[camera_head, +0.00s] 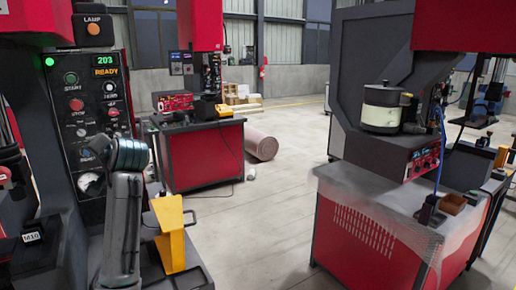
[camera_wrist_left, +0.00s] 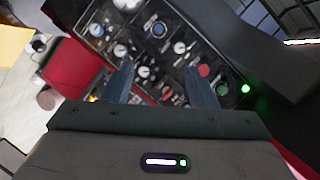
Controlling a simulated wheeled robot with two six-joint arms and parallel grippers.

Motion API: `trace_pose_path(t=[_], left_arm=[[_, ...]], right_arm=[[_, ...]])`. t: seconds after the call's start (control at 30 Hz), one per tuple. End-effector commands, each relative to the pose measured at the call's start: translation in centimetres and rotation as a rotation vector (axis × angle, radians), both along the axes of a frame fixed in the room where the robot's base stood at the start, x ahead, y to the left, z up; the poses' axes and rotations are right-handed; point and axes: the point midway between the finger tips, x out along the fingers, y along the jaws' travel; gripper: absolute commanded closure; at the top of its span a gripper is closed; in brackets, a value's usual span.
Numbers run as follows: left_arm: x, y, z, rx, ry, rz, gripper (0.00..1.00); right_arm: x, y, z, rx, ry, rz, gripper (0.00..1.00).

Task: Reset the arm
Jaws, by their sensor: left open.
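My left arm (camera_head: 122,215) rises at the lower left in the head view, with its wrist bent toward a control panel (camera_head: 92,90). The panel also fills much of the left wrist view (camera_wrist_left: 165,35), turned over. My left gripper (camera_wrist_left: 158,78) shows its two dark fingers well apart, with nothing between them. Knobs and buttons of the panel lie beyond the fingers; I cannot tell whether any is touched. In the head view the fingers are hard to make out against the panel. My right gripper is in neither view.
A yellow bracket (camera_head: 172,235) stands close to the right of my left arm. A red cabinet (camera_head: 205,155) stands behind. A bowl feeder (camera_head: 383,107) sits on a machine at the right, above a red bench (camera_head: 355,235). Open floor (camera_head: 265,215) lies between.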

Motion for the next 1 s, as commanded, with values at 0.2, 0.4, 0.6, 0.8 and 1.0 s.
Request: trace_pose_path(t=[0.2, 0.4, 0.6, 0.8, 1.0], left_arm=[[-0.6, -0.5, -4.2, -0.039, 0.023, -0.022, 0.48], [-1.9, -1.1, -9.4, -0.091, 0.051, -0.049, 0.48], [-4.8, -2.2, -17.1, -0.178, 0.1, -0.083, 0.48], [-10.9, -4.1, -27.1, -0.315, 0.177, -0.122, 0.48], [-19.0, -6.2, -35.3, -0.466, 0.264, -0.143, 0.48]], right_arm=[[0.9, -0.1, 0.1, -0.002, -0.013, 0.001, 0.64], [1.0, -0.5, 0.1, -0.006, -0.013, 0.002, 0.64], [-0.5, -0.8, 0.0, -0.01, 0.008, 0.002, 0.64], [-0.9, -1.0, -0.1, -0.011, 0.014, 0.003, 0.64], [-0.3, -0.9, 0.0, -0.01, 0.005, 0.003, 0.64]])
